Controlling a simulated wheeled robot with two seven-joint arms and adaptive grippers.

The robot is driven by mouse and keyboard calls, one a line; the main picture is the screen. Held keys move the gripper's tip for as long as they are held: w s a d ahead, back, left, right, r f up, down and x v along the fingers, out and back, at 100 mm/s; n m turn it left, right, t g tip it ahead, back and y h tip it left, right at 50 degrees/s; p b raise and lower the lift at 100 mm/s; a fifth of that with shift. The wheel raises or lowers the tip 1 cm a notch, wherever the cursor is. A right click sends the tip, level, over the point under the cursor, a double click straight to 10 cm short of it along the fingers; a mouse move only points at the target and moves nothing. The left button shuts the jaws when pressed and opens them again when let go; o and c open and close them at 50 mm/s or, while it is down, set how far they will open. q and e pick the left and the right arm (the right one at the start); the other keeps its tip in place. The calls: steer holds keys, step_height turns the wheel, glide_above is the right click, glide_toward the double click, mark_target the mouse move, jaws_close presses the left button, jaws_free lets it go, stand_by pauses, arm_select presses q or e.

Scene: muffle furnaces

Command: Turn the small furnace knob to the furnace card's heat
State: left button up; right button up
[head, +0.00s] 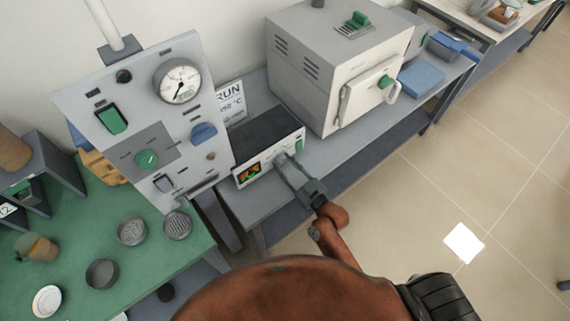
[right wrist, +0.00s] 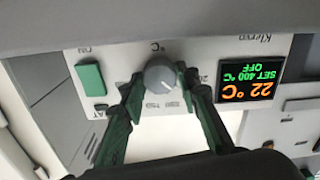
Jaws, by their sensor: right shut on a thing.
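The small furnace knob (right wrist: 160,73) is a grey round dial on the white front of a low control box (head: 268,133). Its pointer lies within the printed scale, but I cannot read its exact setting. The box's display (right wrist: 250,82), upside down in the right wrist view, reads 22 °C, SET 400 °C, OFF. My right gripper (right wrist: 163,84) is shut on the knob, one finger on each side; in the head view the gripper (head: 284,162) hides the knob. The furnace card (head: 231,101) behind the box shows RUN and a temperature ending in 50 °C; its first digit is unclear.
A green switch (right wrist: 91,79) sits beside the knob. The white furnace (head: 340,62) stands behind and right of the box. A tilted gauge panel (head: 150,120) stands left. A green table (head: 75,225) with dishes is at the left front. The floor at right is open.

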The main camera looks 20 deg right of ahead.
steer(key=shift+r+m+p, duration=0.1)
steer(key=shift+m+p, duration=0.3)
steer(key=shift+r+m+p, duration=0.1)
steer(key=shift+m+p, duration=0.8)
steer(key=shift+p, duration=0.05)
arm_select(q)
steer(key=shift+w+r+p, duration=0.35)
steer(key=shift+r, duration=0.45)
steer(key=shift+w+r+p, duration=0.35)
steer(key=shift+r+p, duration=0.05)
steer(key=shift+r, duration=0.45)
steer(key=shift+w+r+p, duration=0.35)
steer(key=shift+r, duration=0.45)
arm_select(e)
steer(key=shift+m, duration=1.5)
arm_select(q)
steer(key=shift+r, duration=0.1)
arm_select(e)
steer(key=shift+f, duration=0.2)
steer(key=o, duration=1.2)
steer(key=shift+c, duration=0.2)
